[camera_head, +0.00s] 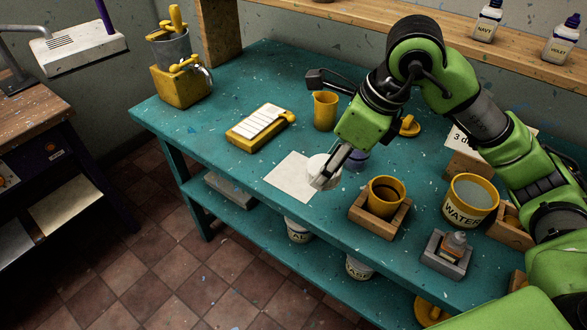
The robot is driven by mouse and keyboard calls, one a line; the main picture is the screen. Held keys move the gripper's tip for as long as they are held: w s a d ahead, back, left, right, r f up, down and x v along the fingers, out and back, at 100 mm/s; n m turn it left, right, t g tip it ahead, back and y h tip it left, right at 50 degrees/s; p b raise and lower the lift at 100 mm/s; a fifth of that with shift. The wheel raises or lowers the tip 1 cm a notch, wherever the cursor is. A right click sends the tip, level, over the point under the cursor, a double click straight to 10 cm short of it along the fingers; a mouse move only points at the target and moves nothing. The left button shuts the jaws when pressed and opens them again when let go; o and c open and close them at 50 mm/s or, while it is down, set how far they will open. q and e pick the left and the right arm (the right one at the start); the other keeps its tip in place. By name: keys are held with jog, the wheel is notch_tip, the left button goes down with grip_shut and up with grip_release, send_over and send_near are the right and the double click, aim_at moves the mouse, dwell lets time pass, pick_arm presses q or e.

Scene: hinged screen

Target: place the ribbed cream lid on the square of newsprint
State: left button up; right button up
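The ribbed cream lid (314,164) is a pale round piece at the right edge of the square of newsprint (287,180), which lies flat on the teal bench. My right gripper (324,179) reaches down at the lid, and its dark finger crosses in front of the lid's right part. The other finger is not clearly visible, so I cannot tell whether the gripper is closed on the lid. I also cannot tell whether the lid touches the paper or is held just above it. My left gripper is not in view.
A yellow cup (325,111) is behind the paper. A yellow pot (384,196) in a wooden box and a water bucket (469,200) stand to the right.

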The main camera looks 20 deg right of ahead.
jog(key=w+f+p, duration=0.1)
jog(key=w+f, duration=0.1)
jog(key=w, duration=0.1)
jog(key=w+f+p, duration=0.1)
jog(key=w+f, duration=0.2)
jog(key=w, duration=0.1)
jog(key=w+a+f+p, duration=0.1)
jog(key=w+f, duration=0.1)
jog(key=w, duration=0.2)
jog(key=shift+w+f, duration=0.15)
jog(key=shift+f, duration=0.25)
jog(key=shift+w+f+p, duration=0.3)
jog(key=shift+w+f, duration=0.25)
jog(key=shift+f, duration=0.2)
notch_tip(320, 180, down, 3)
jog(key=shift+r+p, duration=0.1)
jog(key=shift+p, duration=0.7)
jog(key=shift+f+b, duration=0.3)
jog(key=shift+f, duration=0.05)
jog(key=o, duration=1.6)
jog(key=shift+r, duration=0.1)
